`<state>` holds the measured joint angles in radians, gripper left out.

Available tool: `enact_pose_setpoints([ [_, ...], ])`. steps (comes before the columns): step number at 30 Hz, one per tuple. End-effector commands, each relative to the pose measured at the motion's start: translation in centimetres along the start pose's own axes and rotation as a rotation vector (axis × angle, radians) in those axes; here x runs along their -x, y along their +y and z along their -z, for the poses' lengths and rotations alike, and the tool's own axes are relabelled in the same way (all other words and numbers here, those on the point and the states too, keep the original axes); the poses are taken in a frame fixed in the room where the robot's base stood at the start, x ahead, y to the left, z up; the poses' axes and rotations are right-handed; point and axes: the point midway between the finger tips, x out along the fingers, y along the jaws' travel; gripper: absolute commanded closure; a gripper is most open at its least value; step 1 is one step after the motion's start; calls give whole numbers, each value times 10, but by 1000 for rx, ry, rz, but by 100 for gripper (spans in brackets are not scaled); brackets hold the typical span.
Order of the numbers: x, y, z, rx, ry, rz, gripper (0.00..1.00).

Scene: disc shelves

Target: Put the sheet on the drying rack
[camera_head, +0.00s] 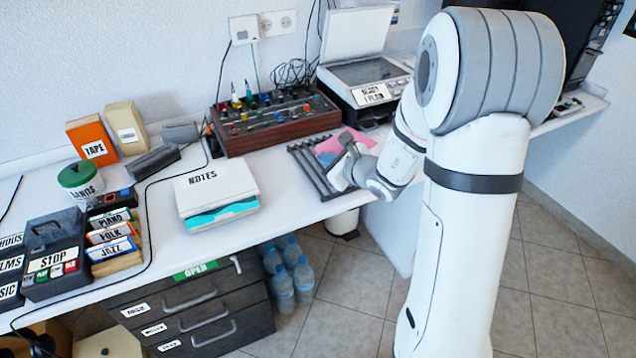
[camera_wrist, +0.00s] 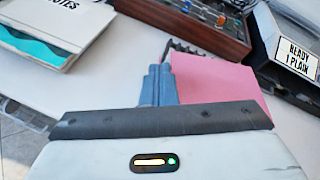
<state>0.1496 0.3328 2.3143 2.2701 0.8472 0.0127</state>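The pink sheet (camera_head: 334,144) shows just behind my gripper near the table's front edge. It also shows in the wrist view (camera_wrist: 215,82), flat, its left edge against my fingers and its near part hidden by my gripper's dark band. My gripper (camera_head: 328,159) is low over the table. In the wrist view its blue-grey fingers (camera_wrist: 158,80) are close together at the sheet's edge and look shut on it. The drying rack (camera_head: 308,170), dark and slatted, lies on the table beside and partly under the sheet; only its far end (camera_wrist: 184,47) shows in the wrist view.
A white NOTES stack (camera_head: 217,183) lies left of the rack, with bare white table between. A brown mixer (camera_head: 275,124) stands behind it. An open scanner (camera_head: 365,72) with a READY 1 PLAIN sign stands at the back right. Bottles (camera_head: 284,285) stand on the floor.

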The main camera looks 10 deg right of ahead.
Motion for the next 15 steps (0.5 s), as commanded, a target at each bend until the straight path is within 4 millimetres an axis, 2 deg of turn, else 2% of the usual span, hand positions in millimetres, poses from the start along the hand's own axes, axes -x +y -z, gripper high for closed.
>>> enact_pose_setpoints([
  [1, -8, 8, 11, 5, -6, -18, 100],
  [6, -16, 18, 14, 9, -11, -62, 100],
  [15, -20, 22, 21, 8, -10, -73, 100],
])
